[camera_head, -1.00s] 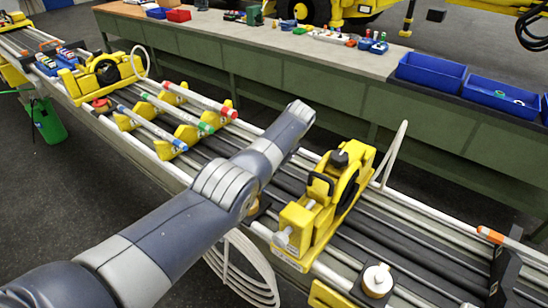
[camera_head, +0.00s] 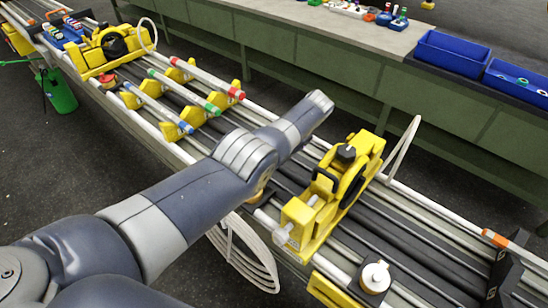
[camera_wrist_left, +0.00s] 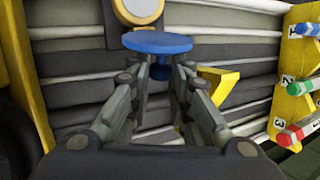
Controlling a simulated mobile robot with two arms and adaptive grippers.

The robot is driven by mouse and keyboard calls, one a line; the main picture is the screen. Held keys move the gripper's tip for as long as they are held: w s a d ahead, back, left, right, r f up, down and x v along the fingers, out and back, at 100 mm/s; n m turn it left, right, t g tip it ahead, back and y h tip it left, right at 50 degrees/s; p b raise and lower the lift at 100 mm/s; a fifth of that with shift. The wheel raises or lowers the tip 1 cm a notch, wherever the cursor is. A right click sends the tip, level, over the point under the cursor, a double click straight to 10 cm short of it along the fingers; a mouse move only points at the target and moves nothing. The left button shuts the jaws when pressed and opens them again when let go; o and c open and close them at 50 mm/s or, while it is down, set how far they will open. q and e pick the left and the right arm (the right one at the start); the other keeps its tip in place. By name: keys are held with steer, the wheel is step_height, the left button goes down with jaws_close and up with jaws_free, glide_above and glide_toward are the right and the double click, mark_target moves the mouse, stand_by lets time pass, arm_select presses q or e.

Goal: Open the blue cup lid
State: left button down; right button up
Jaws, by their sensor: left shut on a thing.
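In the left wrist view, the blue cup lid (camera_wrist_left: 157,42) is a flat round disc with a short stem beneath it. My left gripper (camera_wrist_left: 160,78) is shut on the lid, with its fingers on either side of the stem. A round pale piece with a yellow rim (camera_wrist_left: 138,9) shows behind the lid at the top edge; I cannot tell if it is the cup's opening. In the head view my left arm crosses the rails and hides the gripper and the lid. My right gripper is not in view.
A yellow clamp device (camera_head: 335,195) stands on the rails right of my arm. A white-topped bottle (camera_head: 375,277) is in front of it. Yellow racks with colour-ended tubes (camera_head: 190,95) lie left. Blue bins (camera_head: 452,53) stand on the green bench behind.

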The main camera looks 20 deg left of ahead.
arm_select(q)
steer(key=c, duration=1.5)
jaws_free()
steer(key=shift+f, duration=0.15)
steer(key=v, duration=1.2)
